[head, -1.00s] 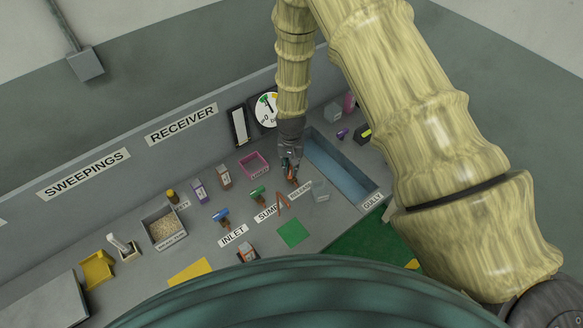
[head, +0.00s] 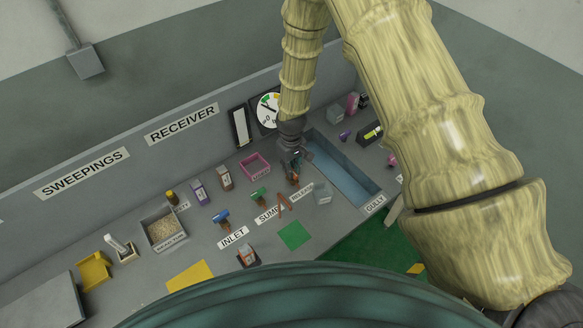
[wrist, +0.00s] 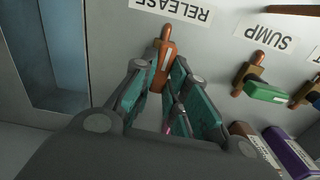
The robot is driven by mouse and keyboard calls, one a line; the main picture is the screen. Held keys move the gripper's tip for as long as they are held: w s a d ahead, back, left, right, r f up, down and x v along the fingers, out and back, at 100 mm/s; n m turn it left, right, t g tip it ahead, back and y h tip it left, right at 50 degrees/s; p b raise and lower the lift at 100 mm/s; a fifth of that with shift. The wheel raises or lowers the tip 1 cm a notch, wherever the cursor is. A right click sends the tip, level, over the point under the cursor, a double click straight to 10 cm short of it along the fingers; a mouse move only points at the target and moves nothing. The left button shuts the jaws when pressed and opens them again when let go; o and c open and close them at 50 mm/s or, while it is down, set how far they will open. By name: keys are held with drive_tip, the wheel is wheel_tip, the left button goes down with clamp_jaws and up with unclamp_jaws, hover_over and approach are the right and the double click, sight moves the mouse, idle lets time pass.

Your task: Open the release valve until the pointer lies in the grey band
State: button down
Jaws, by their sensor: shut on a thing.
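The release valve's orange lever (wrist: 163,68) stands between my fingertips beside the RELEASE label (wrist: 172,10) in the wrist view. My gripper (wrist: 160,75) is shut on this lever; in the head view my gripper (head: 294,174) hides most of the valve. The round white gauge (head: 269,110) is on the back panel behind my arm, which covers its right edge. It has green and yellow marks. Its dark pointer leans up and to the left. The grey band cannot be made out at this size.
The green-handled sump valve (wrist: 262,90) and blue-handled inlet valve (head: 220,215) stand to the left in the head view. A pink tray (head: 255,164) is behind them. A blue-floored gully (head: 345,172) lies right of my gripper. A clear cup (head: 322,193) stands near it.

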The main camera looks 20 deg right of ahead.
idle(0.3)
drive_tip(key=c, duration=1.4)
unclamp_jaws()
wheel_tip(320, 180, up, 12)
drive_tip(key=shift+d, duration=0.1)
